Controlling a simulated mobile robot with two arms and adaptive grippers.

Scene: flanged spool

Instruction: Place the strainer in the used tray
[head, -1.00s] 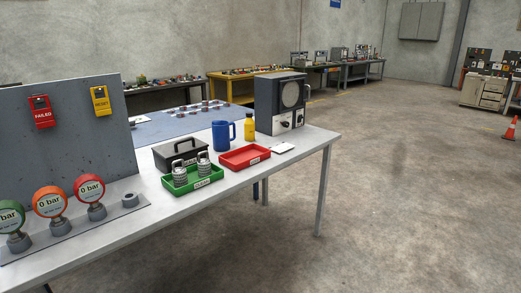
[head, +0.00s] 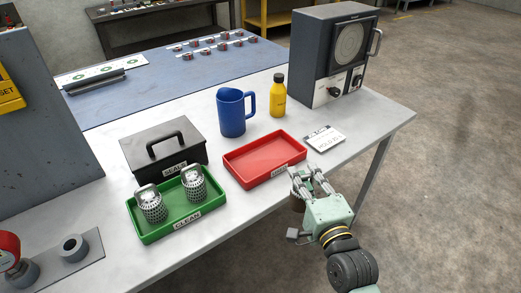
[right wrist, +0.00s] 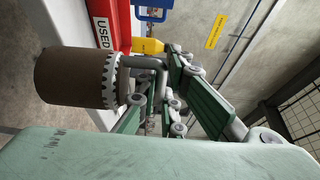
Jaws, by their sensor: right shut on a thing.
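The used tray (head: 262,155) is red, labelled USED and empty, on the near side of the table. Its red wall and label also show in the right wrist view (right wrist: 108,25). My right gripper (head: 308,180) is just off the table's front edge, close to the tray's near right corner. It is shut on the handle of a strainer (right wrist: 80,80) with a brown, dirty-looking body and a grey toothed rim. In the head view the strainer (head: 297,204) is mostly hidden behind the gripper. My left gripper is not in view.
A green CLEAN tray (head: 146,236) holds two grey strainers. Behind it is a dark lidded box (head: 135,153). A blue jug (head: 231,116), yellow bottle (head: 278,98), white card (head: 325,138) and grey instrument (head: 315,60) stand behind and right of the red tray.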

